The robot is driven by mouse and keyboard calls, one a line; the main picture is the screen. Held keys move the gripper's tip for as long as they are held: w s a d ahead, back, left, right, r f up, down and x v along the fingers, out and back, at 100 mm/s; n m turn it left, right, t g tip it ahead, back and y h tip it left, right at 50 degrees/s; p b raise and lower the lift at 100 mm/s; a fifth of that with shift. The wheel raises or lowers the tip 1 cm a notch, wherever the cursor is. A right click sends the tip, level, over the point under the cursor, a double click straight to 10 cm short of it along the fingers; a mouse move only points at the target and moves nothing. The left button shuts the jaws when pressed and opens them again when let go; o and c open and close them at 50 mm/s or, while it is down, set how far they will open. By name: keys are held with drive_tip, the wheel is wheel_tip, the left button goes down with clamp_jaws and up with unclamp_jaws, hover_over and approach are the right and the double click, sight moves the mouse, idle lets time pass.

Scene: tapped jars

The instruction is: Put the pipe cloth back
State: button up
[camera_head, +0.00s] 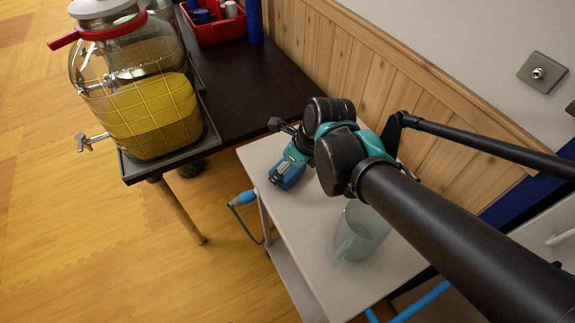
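My gripper (289,172) is at the far left end of the small pale table (300,248), pointing down. A small blue item (291,177) shows right at its fingertips, low over or on the tabletop. It may be the pipe cloth, but I cannot tell for sure. The fingers are small and partly hidden by my wrist, so I cannot see whether they are closed on it. A large glass jar (150,110) with yellow liquid, a wire cage and a tap (92,141) stands on the dark table (245,85) at the left.
A translucent pale mug (361,232) stands on the pale table below my arm. A blue fitting (243,198) with a green cord hangs at that table's left edge. A red bin (215,27) with several small items sits at the back. A wooden panelled wall (350,60) bounds the right.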

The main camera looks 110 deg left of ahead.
drive_tip(key=shift+f, duration=0.15)
drive_tip(key=o, duration=1.2)
drive_tip(key=v, duration=1.2)
drive_tip(key=shift+s+r, duration=0.1)
drive_tip(key=shift+r, duration=0.15)
